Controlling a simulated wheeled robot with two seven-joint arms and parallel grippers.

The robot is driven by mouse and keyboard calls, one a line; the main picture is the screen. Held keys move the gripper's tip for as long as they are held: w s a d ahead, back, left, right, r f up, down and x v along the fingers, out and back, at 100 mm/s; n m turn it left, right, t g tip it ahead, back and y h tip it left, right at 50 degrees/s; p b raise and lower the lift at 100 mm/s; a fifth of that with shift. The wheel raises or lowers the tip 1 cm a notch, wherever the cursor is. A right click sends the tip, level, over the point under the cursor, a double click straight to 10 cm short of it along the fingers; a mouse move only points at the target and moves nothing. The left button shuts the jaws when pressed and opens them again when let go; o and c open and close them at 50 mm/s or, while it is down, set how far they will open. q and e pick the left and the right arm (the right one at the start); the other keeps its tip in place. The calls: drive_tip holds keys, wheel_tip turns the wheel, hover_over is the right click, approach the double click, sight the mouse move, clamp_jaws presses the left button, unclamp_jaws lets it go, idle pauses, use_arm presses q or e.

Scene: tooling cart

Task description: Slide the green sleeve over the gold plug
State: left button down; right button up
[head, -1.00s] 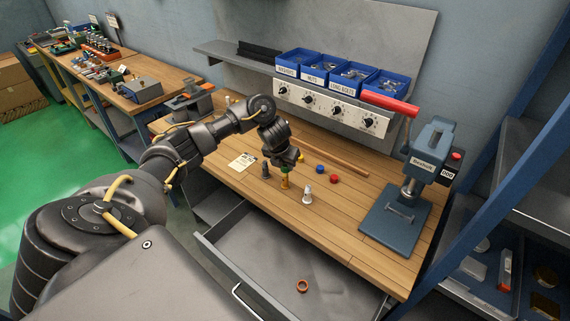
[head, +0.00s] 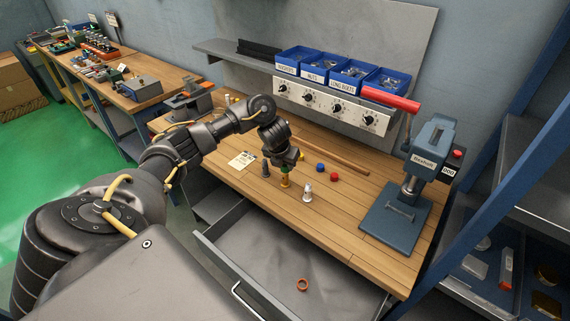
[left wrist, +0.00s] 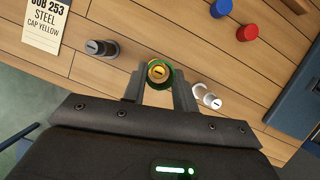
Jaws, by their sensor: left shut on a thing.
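The gold plug (head: 285,183) stands upright on the wooden bench; its top shows in the left wrist view (left wrist: 157,72). My left gripper (head: 285,166) is above it, pointing down, shut on the green sleeve (left wrist: 167,83). In the left wrist view the sleeve sits between the two fingertips and rings the gold top, slightly off-centre. In the head view the green shows just above the gold body. I cannot tell how far the sleeve is around the plug. My right gripper is not in view.
A dark grey plug (head: 266,168) stands close left of the gold one, a pale silver plug (head: 307,192) to the right. Blue (head: 320,167) and red (head: 334,177) caps lie behind. A press (head: 400,215) stands at right. The open drawer (head: 265,262) holds an orange ring (head: 302,284).

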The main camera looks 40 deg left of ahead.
sight(284, 171)
use_arm(q)
drive_tip(key=shift+f, duration=0.15)
drive_tip(key=shift+f+b, duration=0.45)
drive_tip(key=shift+f, duration=0.1)
idle(0.3)
drive_tip(key=shift+f+b, duration=0.5)
drive_tip(key=shift+f, duration=0.1)
idle(0.3)
drive_tip(key=shift+f+b, duration=0.5)
drive_tip(key=shift+f, duration=0.2)
idle(0.3)
drive_tip(key=shift+f+b, duration=0.4)
drive_tip(key=shift+b, duration=0.1)
drive_tip(key=shift+f, duration=0.15)
